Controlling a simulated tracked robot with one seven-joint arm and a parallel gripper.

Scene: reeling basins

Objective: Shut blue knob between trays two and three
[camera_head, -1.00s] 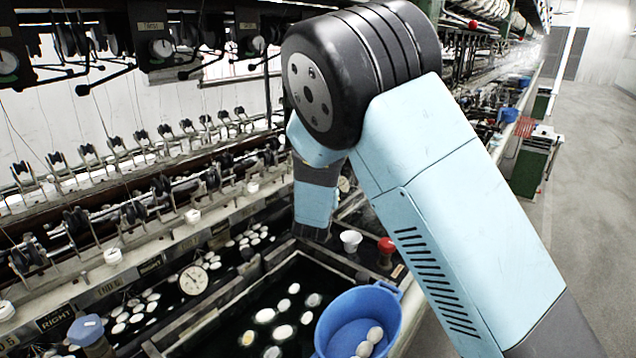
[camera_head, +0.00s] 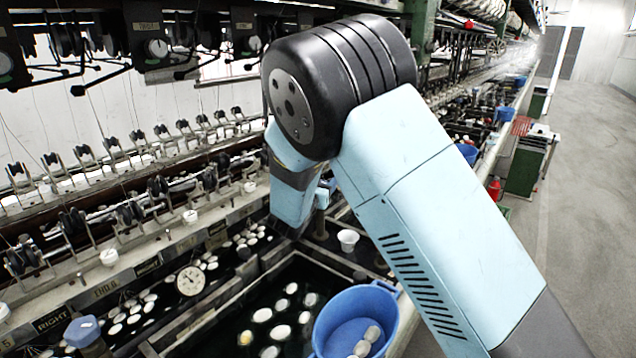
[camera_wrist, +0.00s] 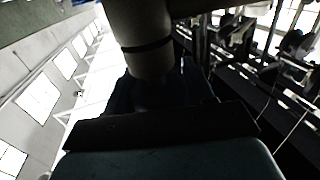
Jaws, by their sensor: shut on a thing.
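A blue knob (camera_head: 322,197) on a post shows just right of my forearm in the head view, partly covered by it. Another blue knob (camera_head: 85,330) stands at the lower left, away from my arm. My gripper is hidden behind my forearm in the head view. In the wrist view my gripper (camera_wrist: 152,95) shows as dark jaws, closed on the end of a pale cylindrical part (camera_wrist: 145,40) with a dark band. The picture is too dark to tell whether this part belongs to a blue knob.
A dark water basin (camera_head: 262,300) with several white cocoons lies below my arm. A blue bowl (camera_head: 335,318) sits at its right and a white cup (camera_head: 348,239) behind it. A round dial (camera_head: 191,280) and a row of reeling guides (camera_head: 120,225) stand to the left. The aisle floor (camera_head: 590,220) is clear.

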